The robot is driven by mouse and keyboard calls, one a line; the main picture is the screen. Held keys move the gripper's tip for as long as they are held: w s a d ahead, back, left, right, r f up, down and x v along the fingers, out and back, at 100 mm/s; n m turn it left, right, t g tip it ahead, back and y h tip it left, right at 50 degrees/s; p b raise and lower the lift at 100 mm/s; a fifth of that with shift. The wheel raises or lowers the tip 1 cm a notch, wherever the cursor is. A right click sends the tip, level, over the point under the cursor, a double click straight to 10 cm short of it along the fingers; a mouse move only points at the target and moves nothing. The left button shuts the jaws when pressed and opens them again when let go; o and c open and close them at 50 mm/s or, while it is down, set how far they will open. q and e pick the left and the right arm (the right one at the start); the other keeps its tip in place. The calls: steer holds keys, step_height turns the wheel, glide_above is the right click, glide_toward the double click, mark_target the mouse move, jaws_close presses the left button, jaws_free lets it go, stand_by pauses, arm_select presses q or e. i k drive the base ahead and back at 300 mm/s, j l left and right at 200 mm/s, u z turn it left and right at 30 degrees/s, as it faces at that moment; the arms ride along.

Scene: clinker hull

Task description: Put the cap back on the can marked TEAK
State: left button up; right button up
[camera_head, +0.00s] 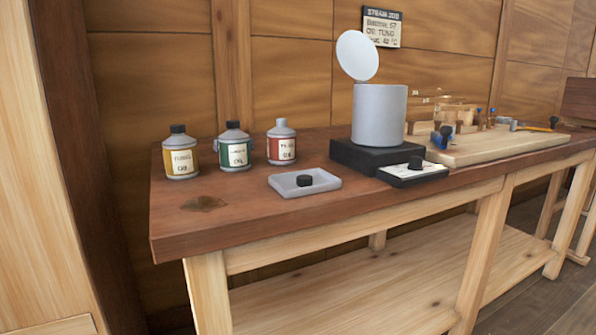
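Three grey cans stand in a row on the left of the workbench: a yellow-labelled can (180,158), a green-labelled can (235,153) and a red-labelled can (281,147). The yellow and green ones wear black caps. The red-labelled can has a bare grey neck with no black cap; its small lettering is blurred but seems to read TEAK. A black cap (304,180) lies in a shallow grey tray (328,184) in front of the red-labelled can. Neither of my grippers is in view.
A grey pot (379,117) with its round lid (357,55) raised sits on a black base (370,156). A black box (400,176) with a knob is in front. A wooden board (490,147) with small tools lies right. Bench front-left is clear, with a dark stain.

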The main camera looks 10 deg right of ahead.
mark_target(281, 139)
steer(key=i+j+z, duration=0.15)
steer(key=j, duration=0.2)
steer(key=i+j+z, duration=0.15)
steer(key=j, duration=0.2)
steer(key=i+j+z, duration=0.3)
steer(key=j, duration=0.45)
steer(key=i+j+z, duration=0.15)
steer(key=j, duration=0.25)
steer(key=i+j+z, duration=0.15)
steer(key=j, duration=0.25)
